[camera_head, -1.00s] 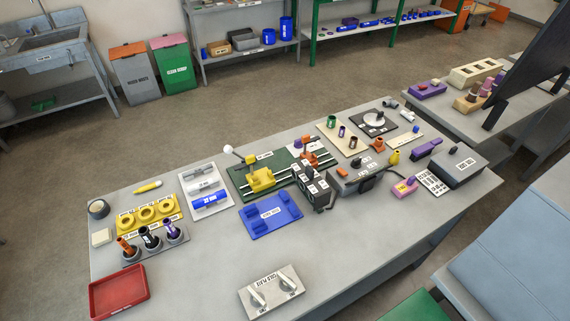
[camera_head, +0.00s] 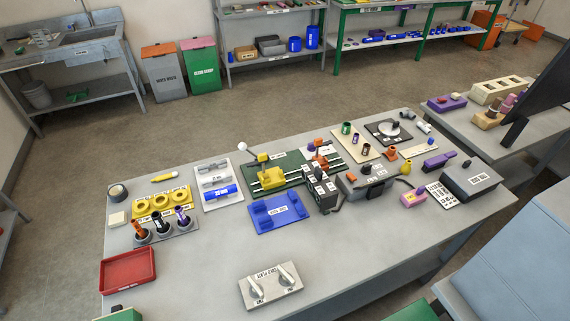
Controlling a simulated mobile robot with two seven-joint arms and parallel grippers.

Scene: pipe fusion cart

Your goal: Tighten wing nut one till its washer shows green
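A light grey plate (camera_head: 271,301) lies near the front edge of the grey workbench, with a label along its back edge that is too small to read surely. Two pale wing-shaped pieces stand on it, a left one (camera_head: 255,288) and a right one (camera_head: 286,274), each with a small label in front. They look like wing nuts; I cannot tell which is number one. No green washer colour shows at either. Neither of my grippers is in view.
A red tray (camera_head: 128,289) lies left of the plate, a blue fixture (camera_head: 278,212) behind it. A yellow clamp on a green base (camera_head: 280,172) and a dark block (camera_head: 321,190) stand further back. Bare bench surrounds the plate. A green object (camera_head: 122,314) shows at the bottom left edge.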

